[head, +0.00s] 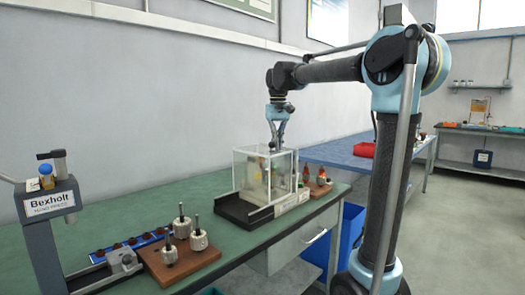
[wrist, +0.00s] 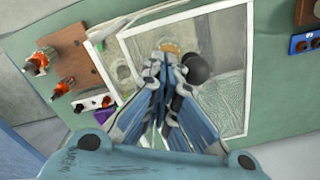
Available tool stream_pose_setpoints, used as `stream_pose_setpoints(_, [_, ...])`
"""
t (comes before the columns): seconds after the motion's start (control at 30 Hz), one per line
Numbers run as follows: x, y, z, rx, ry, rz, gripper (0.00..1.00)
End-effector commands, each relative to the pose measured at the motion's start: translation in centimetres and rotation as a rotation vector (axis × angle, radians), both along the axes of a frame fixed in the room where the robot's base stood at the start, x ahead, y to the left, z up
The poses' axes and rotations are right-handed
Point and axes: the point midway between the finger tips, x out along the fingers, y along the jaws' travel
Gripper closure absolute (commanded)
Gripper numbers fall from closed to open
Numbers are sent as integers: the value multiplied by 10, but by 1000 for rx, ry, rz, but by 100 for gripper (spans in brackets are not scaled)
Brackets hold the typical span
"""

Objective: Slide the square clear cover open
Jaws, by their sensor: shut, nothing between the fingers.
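The square clear cover (head: 252,172) is a box of transparent panels with pale edges. It stands over a machine on a black base (head: 240,213) on the green bench. In the wrist view its pale-framed top (wrist: 225,88) lies below my gripper. My gripper (head: 277,146) is shut and empty, pointing down at the top of the cover near its right side. Parts inside the cover show only dimly through the panels.
A wooden board with orange-topped parts (head: 320,185) stands right of the cover. A board with several metal armatures (head: 182,248), a blue strip (head: 140,240) and the Bexholt press (head: 50,205) stand at the left. A blue-topped table (head: 340,152) is behind. Green bench shows between them.

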Motion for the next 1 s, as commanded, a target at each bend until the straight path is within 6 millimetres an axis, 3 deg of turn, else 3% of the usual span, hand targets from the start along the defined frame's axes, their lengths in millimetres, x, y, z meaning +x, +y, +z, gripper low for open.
stream_pose_setpoints(1.0, [-52, 40, 0, 0, 0, 2, 100])
